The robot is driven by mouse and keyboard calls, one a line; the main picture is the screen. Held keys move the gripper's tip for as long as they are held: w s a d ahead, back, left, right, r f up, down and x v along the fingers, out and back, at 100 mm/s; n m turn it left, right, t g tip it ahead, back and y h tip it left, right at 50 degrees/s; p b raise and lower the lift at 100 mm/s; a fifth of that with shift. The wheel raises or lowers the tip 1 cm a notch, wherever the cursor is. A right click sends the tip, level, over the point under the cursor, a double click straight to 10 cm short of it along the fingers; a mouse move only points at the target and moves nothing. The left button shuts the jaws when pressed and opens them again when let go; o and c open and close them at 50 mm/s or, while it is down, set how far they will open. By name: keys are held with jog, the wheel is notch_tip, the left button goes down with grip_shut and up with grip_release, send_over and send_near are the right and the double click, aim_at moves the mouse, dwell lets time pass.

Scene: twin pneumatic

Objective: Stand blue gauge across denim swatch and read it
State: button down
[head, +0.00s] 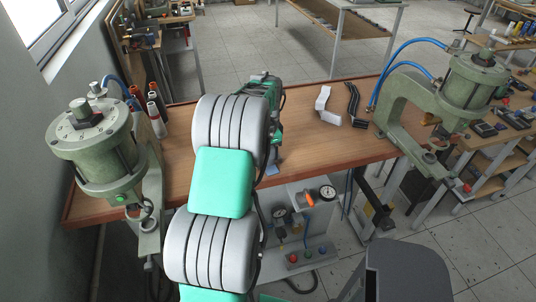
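A small blue-grey patch (272,169), possibly the denim swatch, shows at the bench's front edge just right of my arm. It is mostly covered, and I cannot make out its full shape. I cannot pick out a blue gauge; it may be hidden behind my arm. My white and green arm reaches forward over the bench. My gripper (271,155) is at its far end, low over the bench beside the blue-grey patch. Its fingers are too small and covered to tell whether they are open or hold anything.
The wooden bench (330,148) carries a green press (92,145) at left and another (395,112) at right. White and red bottles (157,115), a white angled piece (324,103) and a black curved piece (352,99) stand or lie on it. A gauge panel (300,215) is below; a grey chair (405,270) is in front.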

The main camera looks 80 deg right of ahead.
jog(key=shift+f, duration=0.2)
jog(key=c, duration=1)
grip_release()
jog(key=shift+o, duration=0.2)
